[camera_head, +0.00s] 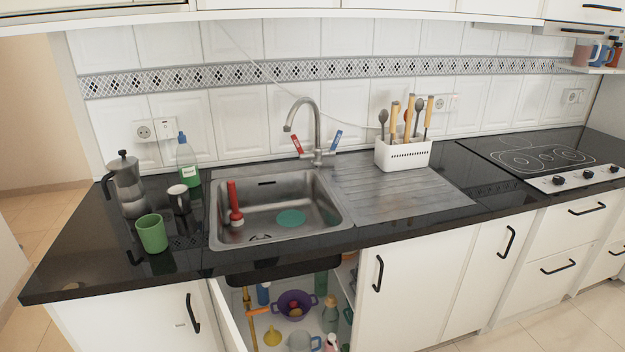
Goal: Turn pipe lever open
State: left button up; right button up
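Under the sink, in the open cabinet, a brass-coloured vertical pipe (247,300) runs down near the left side. An orange lever (257,312) sticks out from it to the right, roughly level. The pipe's lower part is partly hidden by the cabinet door, and its upper end meets the dark underside of the sink. Neither of my grippers shows in the head view.
The open cabinet door (228,318) stands out left of the pipe. Beside the lever are a purple colander (294,305), a yellow funnel (272,336) and bottles. Above are the steel sink (262,222) and black worktop (95,262).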

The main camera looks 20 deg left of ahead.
aim_at(248, 312)
jog(key=j+u, duration=0.8)
